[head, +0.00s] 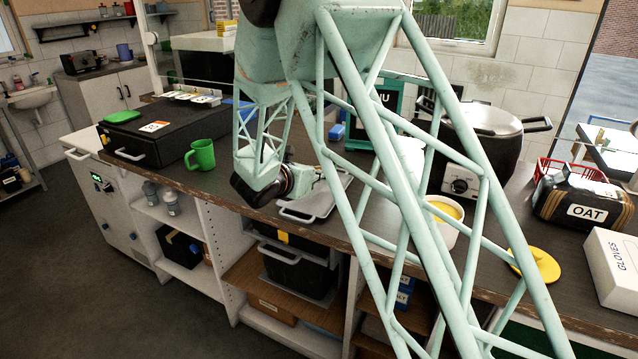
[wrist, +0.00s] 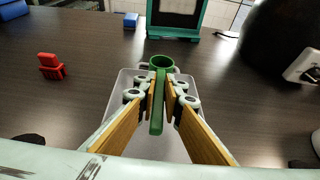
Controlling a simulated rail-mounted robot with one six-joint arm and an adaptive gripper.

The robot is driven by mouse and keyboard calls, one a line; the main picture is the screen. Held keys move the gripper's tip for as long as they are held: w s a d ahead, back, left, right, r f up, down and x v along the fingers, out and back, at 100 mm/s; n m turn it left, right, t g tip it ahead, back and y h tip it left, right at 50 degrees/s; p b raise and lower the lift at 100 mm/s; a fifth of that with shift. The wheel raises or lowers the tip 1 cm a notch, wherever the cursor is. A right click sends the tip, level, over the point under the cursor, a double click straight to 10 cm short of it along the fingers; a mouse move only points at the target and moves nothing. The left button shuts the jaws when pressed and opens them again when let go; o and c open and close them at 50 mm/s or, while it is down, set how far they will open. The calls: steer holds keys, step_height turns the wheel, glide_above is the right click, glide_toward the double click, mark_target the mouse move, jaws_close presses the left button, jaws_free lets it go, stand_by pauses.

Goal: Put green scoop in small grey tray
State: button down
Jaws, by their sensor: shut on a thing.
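The green scoop (wrist: 162,64) is between the wooden-faced fingers of my gripper (wrist: 160,90) in the wrist view, with its round cup pointing away from me and its handle running back between the fingers. My gripper is shut on it. The small grey tray (wrist: 124,88) lies below the scoop and fingers on the dark counter; I cannot tell how high the scoop is above it. In the head view the tray (head: 296,214) shows near the counter's front edge, beside my gripper (head: 312,182). My arm hides part of that area, and the scoop is not clear there.
A green mug (head: 201,155) and a black case (head: 150,132) stand left of the tray. A teal-framed board (wrist: 173,22) and a large black cooker (head: 478,150) are behind and to the right. A small red object (wrist: 50,67) lies left of the tray in the wrist view.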

mark_target(319, 191)
steer(key=shift+f, duration=0.15)
steer(key=shift+f+b, duration=0.65)
steer(key=shift+f, duration=1)
steer(key=c, duration=2.7)
jaws_free()
steer(key=shift+c, duration=0.2)
steer(key=shift+r, duration=0.1)
steer(key=shift+p+v, duration=1.1)
steer(key=shift+v, duration=4.9)
